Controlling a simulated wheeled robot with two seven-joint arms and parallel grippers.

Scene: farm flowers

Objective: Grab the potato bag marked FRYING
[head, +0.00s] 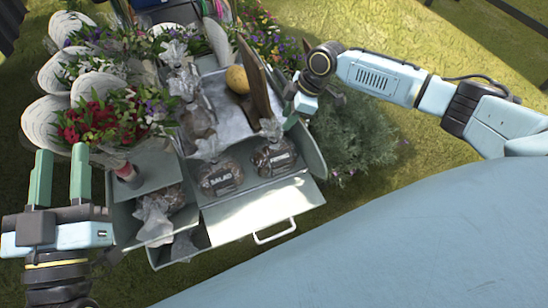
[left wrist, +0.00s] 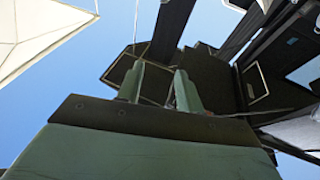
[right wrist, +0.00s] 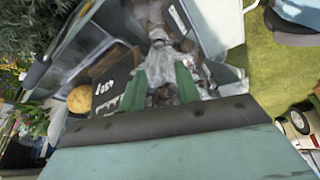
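Two clear bags of potatoes lie side by side in the upper open drawer. The left bag (head: 220,178) has a label reading SALAD. The right bag (head: 275,157) has a label too small to read in the head view. More bagged potatoes (head: 160,208) lie in the lower left compartment. My right gripper (head: 295,112) is above the drawer's right side, close to the right bag. In the right wrist view its fingers (right wrist: 168,75) are apart, with a clear bag (right wrist: 163,95) beyond and between them. My left gripper (head: 60,160) is open and empty at the left.
The grey stand holds a tray (head: 228,118), a yellow potato (head: 237,79) and an upright dark board (head: 257,80). Bagged goods (head: 192,90) stand behind. Wrapped bouquets (head: 95,120) crowd the left. A white-handled drawer front (head: 262,210) juts forward. Grass lies right.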

